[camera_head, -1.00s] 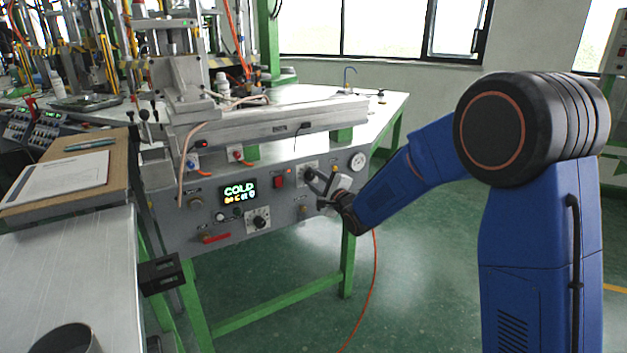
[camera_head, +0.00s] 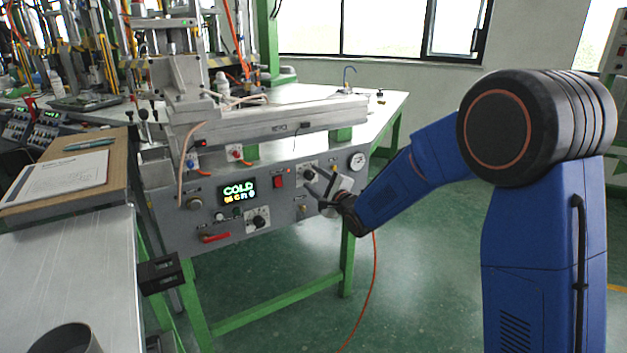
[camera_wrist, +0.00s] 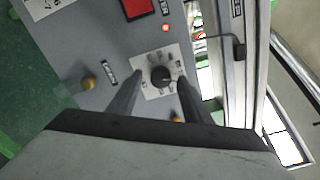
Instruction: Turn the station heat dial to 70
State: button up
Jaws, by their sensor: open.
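The station's grey control panel (camera_head: 278,220) carries a display (camera_head: 237,191) that reads COLD in green, with a smaller yellow and green line under it. In the wrist view a black dial (camera_wrist: 161,75) sits on a white scale plate (camera_wrist: 148,84); its marks are too small to read. My gripper (camera_head: 318,178) is at the right part of the panel, in front of this dial. In the wrist view my gripper (camera_wrist: 158,92) is open, with one finger on each side of the dial. I cannot tell whether either finger touches it.
A red square button (camera_wrist: 138,8) and a lit red lamp (camera_wrist: 165,28) are near the dial. A second black knob (camera_head: 259,221), a red handle (camera_head: 215,238) and a round gauge (camera_head: 357,161) are on the panel. A metal slab overhangs above.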

jog(key=v, duration=1.6)
jog(key=shift+s+d, duration=0.15)
jog(key=shift+s, duration=0.1)
jog(key=s+d+n+g+h, duration=0.2)
jog(key=s+d+n+h, duration=0.3)
jog(key=d, duration=0.5)
jog(key=s+d+n+g+h, duration=0.2)
jog(key=s+d+n+h, duration=0.15)
jog(key=s+d, duration=0.5)
jog(key=s+d+f+n+g+h, duration=0.1)
jog(key=s+d+n+g, duration=0.2)
jog(key=s, duration=0.9)
jog(key=s+d+f+n+g+h, duration=0.1)
jog(key=s+d+n+g, duration=0.2)
jog(key=s, duration=0.9)
jog(key=shift+s+d+n, duration=0.2)
jog(key=shift+d+n, duration=0.55)
jog(key=shift+n, duration=0.1)
